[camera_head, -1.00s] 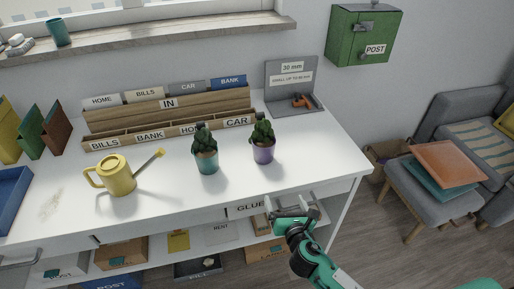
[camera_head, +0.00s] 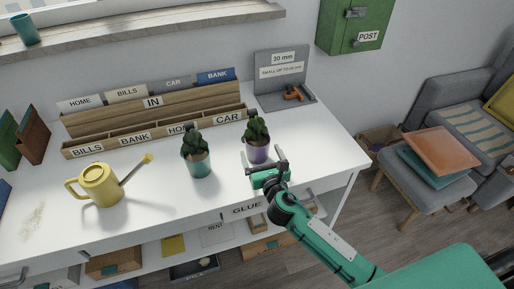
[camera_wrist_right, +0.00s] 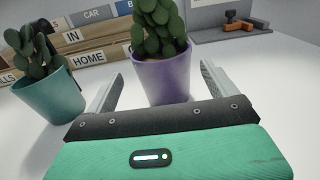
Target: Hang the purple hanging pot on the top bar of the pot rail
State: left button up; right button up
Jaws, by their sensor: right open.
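The purple pot (camera_head: 257,154) holds a green cactus and stands upright on the white desk. In the right wrist view the purple pot (camera_wrist_right: 162,77) is large, just ahead of my gripper and roughly between its fingers. My right gripper (camera_head: 265,168) is open at the near side of the pot; its fingers also show in the right wrist view (camera_wrist_right: 158,88). I cannot tell whether they touch the pot. A teal pot (camera_head: 199,166) with a cactus stands to the left; it also shows in the right wrist view (camera_wrist_right: 52,97). No pot rail is visible. My left gripper is not in view.
A yellow watering can (camera_head: 99,185) stands at the left of the desk (camera_head: 150,215). A wooden letter sorter (camera_head: 150,118) stands behind the pots. A grey gauge stand (camera_head: 281,80) is at the back right. A green post box (camera_head: 352,25) hangs on the wall.

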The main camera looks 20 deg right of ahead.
aim_at(254, 134)
jog(key=shift+w+r, duration=0.15)
jog(key=shift+w, duration=0.25)
jog(key=w, duration=0.4)
jog(key=shift+w+d, duration=0.2)
jog(key=shift+w, duration=0.2)
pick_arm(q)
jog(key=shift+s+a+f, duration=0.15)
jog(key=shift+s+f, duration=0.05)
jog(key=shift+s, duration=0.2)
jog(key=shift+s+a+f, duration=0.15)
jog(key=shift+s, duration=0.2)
pick_arm(e)
jog(key=shift+c, duration=1.1)
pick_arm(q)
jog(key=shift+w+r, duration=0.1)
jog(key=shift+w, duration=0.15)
pick_arm(e)
jog(key=shift+r, duration=0.1)
jog(key=c, duration=1.1)
jog(key=shift+c, duration=0.2)
